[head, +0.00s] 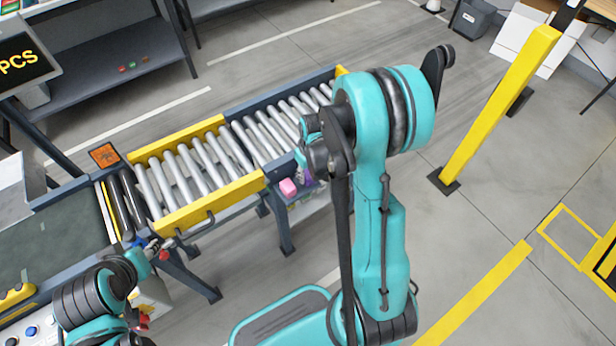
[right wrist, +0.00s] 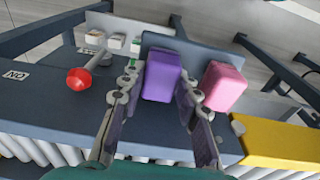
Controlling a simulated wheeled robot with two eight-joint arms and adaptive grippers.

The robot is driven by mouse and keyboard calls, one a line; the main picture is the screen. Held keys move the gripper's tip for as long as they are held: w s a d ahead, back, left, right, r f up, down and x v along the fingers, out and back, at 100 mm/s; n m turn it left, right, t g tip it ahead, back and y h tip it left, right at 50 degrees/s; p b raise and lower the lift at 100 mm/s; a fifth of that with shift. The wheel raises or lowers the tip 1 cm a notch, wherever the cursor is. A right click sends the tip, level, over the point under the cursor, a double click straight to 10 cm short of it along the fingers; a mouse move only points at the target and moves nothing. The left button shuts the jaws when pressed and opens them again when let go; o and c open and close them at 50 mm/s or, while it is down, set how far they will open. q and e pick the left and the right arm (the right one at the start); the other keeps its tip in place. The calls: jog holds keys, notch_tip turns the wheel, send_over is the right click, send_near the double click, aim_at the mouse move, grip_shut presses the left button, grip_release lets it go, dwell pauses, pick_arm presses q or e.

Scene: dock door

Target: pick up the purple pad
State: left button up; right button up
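The purple pad (right wrist: 162,76) is a block seen between the two fingers of my right gripper (right wrist: 162,82) in the right wrist view. The fingers stand one on each side of it, open; no firm grip shows. In the head view only a small bit of the purple pad (head: 306,179) shows beside my right gripper (head: 308,172), and my arm hides much of this spot. A pink block (right wrist: 223,86) sits just right of the pad.
A roller conveyor (head: 196,211) with yellow and dark blue side rails runs behind the blocks. A red knob (right wrist: 79,79) on a stem is left of the pad. A yellow post (head: 499,108) stands at the right. Open floor lies between post and conveyor.

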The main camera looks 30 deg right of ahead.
aim_at(307, 172)
jog(key=shift+c, duration=1.4)
jog(key=shift+r, duration=0.1)
jog(key=shift+r, duration=0.25)
notch_tip(307, 172, up, 4)
jog(key=p, duration=0.2)
jog(key=shift+p, duration=0.3)
jog(key=s+d+r+p, duration=0.4)
jog(key=s+d+r, duration=0.2)
jog(key=s, duration=0.3)
jog(key=shift+s+d+r, duration=0.2)
jog(key=shift+s+d, duration=0.05)
jog(key=shift+d, duration=0.15)
